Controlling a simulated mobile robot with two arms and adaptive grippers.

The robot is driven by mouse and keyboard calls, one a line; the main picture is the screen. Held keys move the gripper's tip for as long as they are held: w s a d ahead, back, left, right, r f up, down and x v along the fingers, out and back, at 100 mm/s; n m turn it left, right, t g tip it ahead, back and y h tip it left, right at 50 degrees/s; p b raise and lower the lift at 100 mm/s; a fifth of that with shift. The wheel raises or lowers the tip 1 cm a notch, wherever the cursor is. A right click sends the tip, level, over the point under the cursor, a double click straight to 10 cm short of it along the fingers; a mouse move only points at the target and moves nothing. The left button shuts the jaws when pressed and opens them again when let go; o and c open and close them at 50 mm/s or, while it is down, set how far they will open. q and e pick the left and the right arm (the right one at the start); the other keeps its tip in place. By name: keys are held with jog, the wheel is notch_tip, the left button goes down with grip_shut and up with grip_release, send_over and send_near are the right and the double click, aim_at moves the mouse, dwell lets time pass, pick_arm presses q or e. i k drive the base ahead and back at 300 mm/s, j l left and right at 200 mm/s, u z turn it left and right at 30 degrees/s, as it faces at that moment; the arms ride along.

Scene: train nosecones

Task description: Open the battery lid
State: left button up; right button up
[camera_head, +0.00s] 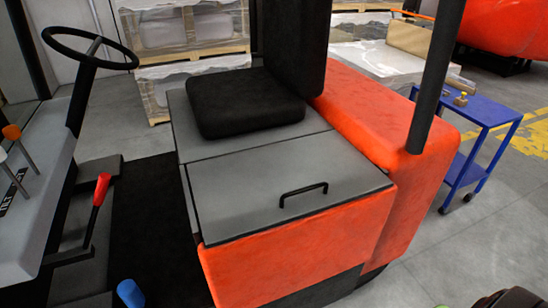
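The battery lid (265,190) is a flat grey panel on top of the orange truck body (300,255), in front of the seat. It lies flat and looks closed. A black bar handle (303,193) stands on it near its right front edge, and nothing touches the handle. A dark shape at the bottom right corner may be part of my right gripper (508,299). It is cut off by the picture edge, so its fingers cannot be made out, and it is well apart from the lid. My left gripper is not in view.
A black seat (245,102) stands behind the lid. A steering wheel (90,47) and red-handled lever (101,190) are at left. A dark post (437,75) rises at right. A blue cart (480,110) stands farther right. Wrapped pallets (190,50) are behind.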

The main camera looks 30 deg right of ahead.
aim_at(248, 193)
jog(key=k+l+z, duration=0.1)
jog(key=l+z, duration=0.4)
jog(key=z, duration=0.25)
jog(key=k, duration=0.05)
